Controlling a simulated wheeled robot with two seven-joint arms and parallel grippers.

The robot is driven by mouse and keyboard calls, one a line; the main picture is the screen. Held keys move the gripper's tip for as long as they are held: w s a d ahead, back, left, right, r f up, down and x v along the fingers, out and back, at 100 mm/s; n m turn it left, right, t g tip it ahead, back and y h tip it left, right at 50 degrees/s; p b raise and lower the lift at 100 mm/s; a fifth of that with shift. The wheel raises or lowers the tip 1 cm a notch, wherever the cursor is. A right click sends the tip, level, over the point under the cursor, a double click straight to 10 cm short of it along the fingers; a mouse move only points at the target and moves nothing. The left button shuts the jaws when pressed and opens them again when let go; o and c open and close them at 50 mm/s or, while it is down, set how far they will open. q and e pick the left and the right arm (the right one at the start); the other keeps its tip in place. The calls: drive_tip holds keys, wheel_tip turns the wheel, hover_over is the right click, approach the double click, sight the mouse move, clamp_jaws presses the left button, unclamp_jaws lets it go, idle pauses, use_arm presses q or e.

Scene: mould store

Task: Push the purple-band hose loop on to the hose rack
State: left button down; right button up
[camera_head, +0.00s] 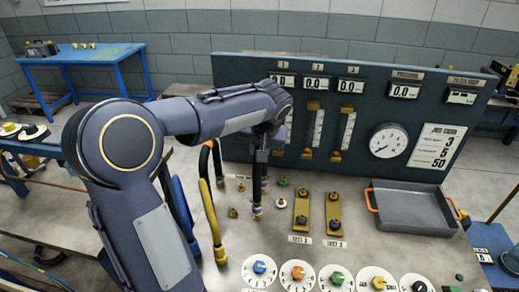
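My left arm comes in from the left and covers much of the left side of the bench. Its gripper (261,140) hangs over the bench near the panel. A dark upright piece (257,190) with a purplish and brass lower end stands directly below the gripper, close to the bench top. I cannot tell whether it is the purple-band hose loop or whether the fingers hold it. Blue (184,207), yellow (211,215) and black hose-like pieces (205,160) stand left of it, partly behind my arm. I cannot make out the hose rack. My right gripper is out of view.
A dark gauge panel (235,75) stands along the back of the bench. Two brass plates with knobs (301,210), several numbered dials (298,274) and a grey tray (412,225) with orange handles lie to the right. Small brass fittings (233,212) dot the bench top.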

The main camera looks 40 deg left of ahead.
use_arm(q)
drive_tip(key=shift+f+b, duration=1.25)
drive_tip(key=shift+b, duration=0.1)
idle(1.7)
drive_tip(key=c, duration=1.1)
unclamp_jaws()
drive_tip(key=v, duration=0.7)
drive_tip(key=shift+s+d+r, duration=0.1)
drive_tip(key=shift+d+r, duration=0.1)
drive_tip(key=shift+r, duration=0.15)
drive_tip(key=s+d+f+m+t+h, duration=0.1)
drive_tip(key=s+d+f+h, duration=0.1)
drive_tip(key=s+d, duration=0.3)
drive_tip(key=s+d+f+m+t+h, duration=0.1)
drive_tip(key=s+d+f+h, duration=0.2)
drive_tip(key=s, duration=0.6)
drive_tip(key=s+d+f+m+t+h, duration=0.1)
drive_tip(key=s+d+f+h, duration=0.1)
drive_tip(key=s+d+f, duration=0.4)
drive_tip(key=shift+s+d+f+m+h, duration=0.1)
drive_tip(key=shift+s+d+m+h, duration=0.15)
drive_tip(key=shift+d, duration=0.25)
drive_tip(key=shift+s+d+f+m+h, duration=0.15)
drive_tip(key=shift+s+d, duration=0.15)
drive_tip(key=shift+d, duration=0.2)
